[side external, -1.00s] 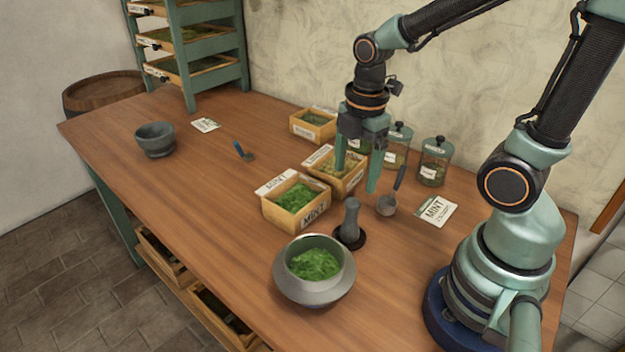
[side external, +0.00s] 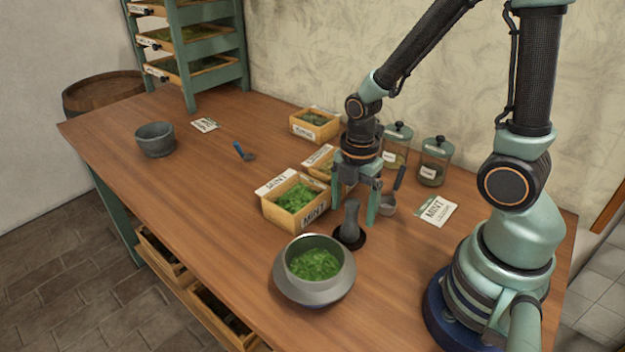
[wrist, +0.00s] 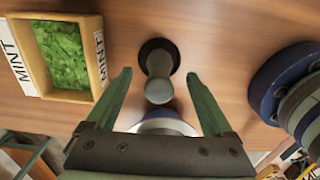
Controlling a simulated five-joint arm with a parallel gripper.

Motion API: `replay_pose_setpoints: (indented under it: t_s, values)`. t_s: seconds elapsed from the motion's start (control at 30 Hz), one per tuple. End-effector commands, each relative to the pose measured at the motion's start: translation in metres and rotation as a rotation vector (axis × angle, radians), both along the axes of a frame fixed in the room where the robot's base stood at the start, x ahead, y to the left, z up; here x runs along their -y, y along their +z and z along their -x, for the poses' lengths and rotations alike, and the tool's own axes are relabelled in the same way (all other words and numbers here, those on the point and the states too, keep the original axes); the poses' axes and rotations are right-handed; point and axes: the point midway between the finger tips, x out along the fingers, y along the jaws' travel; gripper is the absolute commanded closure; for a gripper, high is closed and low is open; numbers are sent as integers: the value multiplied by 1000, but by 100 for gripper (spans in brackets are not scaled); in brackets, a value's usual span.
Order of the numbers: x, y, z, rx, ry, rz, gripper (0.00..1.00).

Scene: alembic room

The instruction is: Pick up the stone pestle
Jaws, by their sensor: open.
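In the wrist view the pestle (wrist: 159,75) shows in the gap ahead of the fingers, roughly centred. My gripper (side external: 354,211) is open and empty, its fingers pointing down around the level of the pestle's top in the side view.
A mint box (side external: 312,217) stands left of the pestle, with another box (side external: 318,158) behind it. A scoop (side external: 388,206) lies close on the right, beside a mint card (side external: 436,211). Lidded jars (side external: 434,163) stand behind. The table's left part is mostly clear.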

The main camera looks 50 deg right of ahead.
Motion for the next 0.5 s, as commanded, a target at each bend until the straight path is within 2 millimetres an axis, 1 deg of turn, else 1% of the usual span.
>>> replay_pose_setpoints:
  t_s: [0.1, 0.3, 0.5]
  values:
    - [-2, -16, 1, -7, 1, -1, 14]
    - [-2, -36, 0, -5, 0, 0, 14]
    - [-2, -43, -1, -1, 0, 0, 14]
